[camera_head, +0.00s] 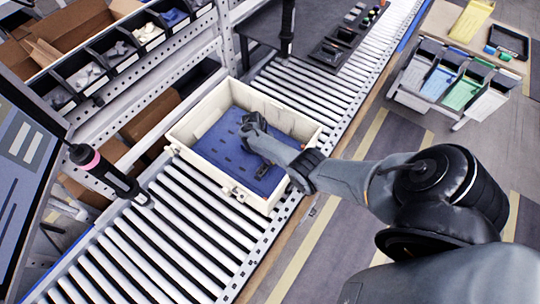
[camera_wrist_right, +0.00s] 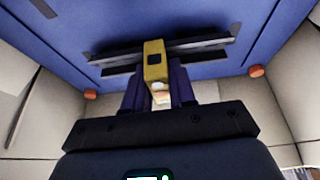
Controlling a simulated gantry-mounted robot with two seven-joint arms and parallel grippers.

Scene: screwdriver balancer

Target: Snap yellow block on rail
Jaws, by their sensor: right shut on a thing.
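The yellow block (camera_wrist_right: 154,61) is between the two dark purple fingertips of my right gripper (camera_wrist_right: 159,95) in the right wrist view, and the gripper is shut on it. The block's far end overlaps the dark grey rail (camera_wrist_right: 208,50) on the blue panel; I cannot tell whether it is seated on the rail. In the head view my right gripper (camera_head: 252,124) reaches down into the cream crate (camera_head: 190,150), over the blue panel (camera_head: 225,130). The block and rail cannot be made out there. My left gripper is not in view.
The crate's walls surround the gripper; the crate stands on a roller conveyor (camera_head: 175,235). A screwdriver (camera_head: 108,175) with a pink ring hangs left of the crate. Small-parts bins (camera_head: 115,50) are at the back left, and a rack of coloured trays (camera_head: 450,85) is at the right.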

